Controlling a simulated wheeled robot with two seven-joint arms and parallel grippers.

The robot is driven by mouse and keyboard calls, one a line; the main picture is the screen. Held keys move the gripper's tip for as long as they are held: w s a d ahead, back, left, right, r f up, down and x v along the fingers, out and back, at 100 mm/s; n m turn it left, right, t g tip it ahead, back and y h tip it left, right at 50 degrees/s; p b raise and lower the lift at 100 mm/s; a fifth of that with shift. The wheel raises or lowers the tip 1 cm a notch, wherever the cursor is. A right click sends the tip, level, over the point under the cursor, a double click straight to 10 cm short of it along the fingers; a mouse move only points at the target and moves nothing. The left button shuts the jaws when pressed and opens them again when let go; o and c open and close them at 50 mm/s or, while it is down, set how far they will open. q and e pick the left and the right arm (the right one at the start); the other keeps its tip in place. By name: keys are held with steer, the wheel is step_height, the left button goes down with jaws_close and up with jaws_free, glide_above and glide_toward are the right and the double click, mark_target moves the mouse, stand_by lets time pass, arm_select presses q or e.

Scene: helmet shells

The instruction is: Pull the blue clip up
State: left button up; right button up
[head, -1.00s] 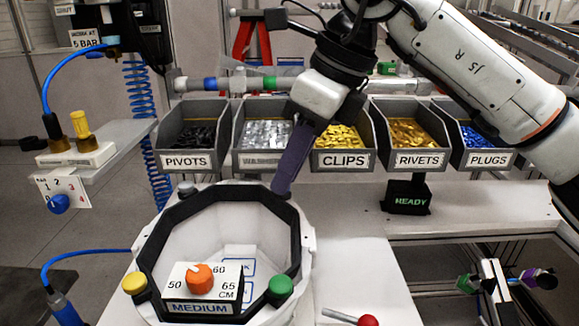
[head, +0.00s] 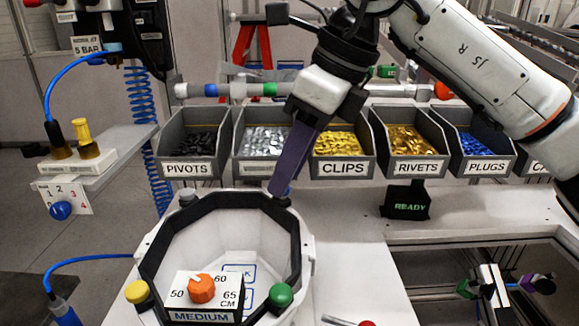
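The white helmet shell (head: 305,265) with a black octagonal rim stands on the table at the lower middle. It has a yellow clip (head: 137,291) at front left, a green clip (head: 281,295) at front right and a grey clip (head: 187,196) at back left. A small bluish bit, seemingly the blue clip (head: 288,193), shows at the back right corner, mostly hidden by my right gripper (head: 279,190). Its dark purple fingers point down at that corner. They overlap in view, so their opening and any contact are unclear. My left gripper is out of view.
Bins of pivots, washers, clips (head: 343,150), rivets and plugs line the back, under the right arm. A card with an orange knob (head: 201,289) is at the shell's front. A black READY box (head: 406,200) stands right. The white table right of the shell is mostly clear.

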steer(key=v, duration=1)
